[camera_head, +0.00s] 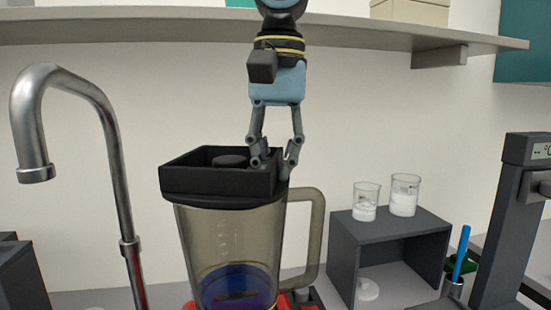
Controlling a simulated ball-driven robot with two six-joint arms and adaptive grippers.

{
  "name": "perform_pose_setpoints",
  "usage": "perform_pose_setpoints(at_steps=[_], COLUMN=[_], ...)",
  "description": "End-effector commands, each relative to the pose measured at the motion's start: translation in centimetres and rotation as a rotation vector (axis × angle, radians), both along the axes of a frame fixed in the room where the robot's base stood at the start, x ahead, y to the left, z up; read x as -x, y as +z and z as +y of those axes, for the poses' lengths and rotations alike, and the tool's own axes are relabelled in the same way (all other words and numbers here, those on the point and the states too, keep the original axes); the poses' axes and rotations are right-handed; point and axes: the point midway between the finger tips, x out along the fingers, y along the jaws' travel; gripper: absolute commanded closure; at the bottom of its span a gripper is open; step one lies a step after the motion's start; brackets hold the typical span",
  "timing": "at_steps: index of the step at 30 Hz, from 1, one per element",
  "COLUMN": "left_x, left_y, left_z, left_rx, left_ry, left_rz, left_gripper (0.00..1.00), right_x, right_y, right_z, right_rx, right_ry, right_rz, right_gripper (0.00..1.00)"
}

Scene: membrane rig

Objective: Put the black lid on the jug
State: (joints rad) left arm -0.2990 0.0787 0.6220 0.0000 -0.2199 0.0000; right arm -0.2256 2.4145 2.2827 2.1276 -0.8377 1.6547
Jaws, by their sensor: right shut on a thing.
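The jug (225,240) is a tall, smoky see-through container with a handle (315,235) on its right side and dark blue contents low inside. The black lid (195,183) is square with raised walls and a round knob (230,160) in its middle. It sits at the jug's mouth and looks about level; whether it is fully seated cannot be told. My right gripper (273,165) comes down from above and is shut on the lid's right wall. Its fingertips partly hide that wall. My left gripper is not in view.
A curved metal tap (110,130) stands left of the jug. A grey open box (390,245) with two beakers (404,195) on top stands to the right. A dark stand (510,220) is at far right. A shelf (150,27) runs above.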

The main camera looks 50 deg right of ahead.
Motion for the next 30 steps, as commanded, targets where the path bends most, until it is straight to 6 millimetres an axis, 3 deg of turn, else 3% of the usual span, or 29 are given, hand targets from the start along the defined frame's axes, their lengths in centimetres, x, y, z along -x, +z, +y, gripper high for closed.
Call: perform_pose_setpoints(at_steps=[17, 18, 23, 30], left_x=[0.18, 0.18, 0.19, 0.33], left_y=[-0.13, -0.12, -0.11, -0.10], left_z=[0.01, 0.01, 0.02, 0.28], left_rx=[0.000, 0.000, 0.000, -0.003], left_ry=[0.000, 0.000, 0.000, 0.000], left_rz=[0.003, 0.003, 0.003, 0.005], left_gripper=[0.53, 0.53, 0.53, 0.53], right_x=[0.00, -0.01, 0.00, 0.01], right_y=[-0.30, -0.27, -0.27, -0.26], right_z=[-0.01, 0.00, 0.00, -0.01], right_rx=[0.000, 0.000, 0.000, 0.000], right_ry=[-0.001, -0.001, 0.000, 0.000], right_rz=[0.000, 0.000, 0.000, 0.001], right_gripper=[1.00, 0.87, 0.66, 0.65])
